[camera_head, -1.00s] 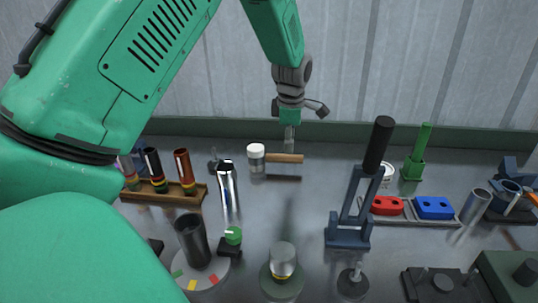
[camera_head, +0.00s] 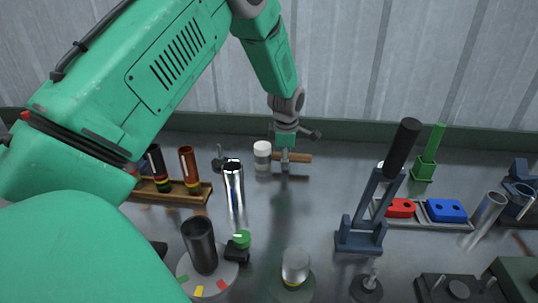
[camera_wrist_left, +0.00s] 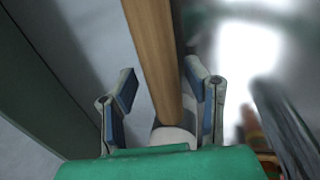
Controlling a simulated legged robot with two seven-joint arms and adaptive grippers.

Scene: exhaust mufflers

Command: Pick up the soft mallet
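The soft mallet has a white head (camera_head: 262,150) and a light wooden handle (camera_head: 300,158) pointing right, near the back of the bench. My left gripper (camera_head: 285,164) is down at the handle, close to the head. In the left wrist view, the wooden handle (camera_wrist_left: 155,50) runs between the two open fingers of my left gripper (camera_wrist_left: 162,85). A gap shows between the left finger and the handle; the right finger is closer to it. The white head is partly hidden behind the green gripper body. My right gripper is not in view.
A chrome tube (camera_head: 233,185) stands left of the mallet, and a wooden rack (camera_head: 170,193) of tubes is farther left. A dark lever clamp (camera_head: 360,238) stands to the right. Behind is a green rail (camera_head: 350,143) along the wall. The bench right of the handle is clear.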

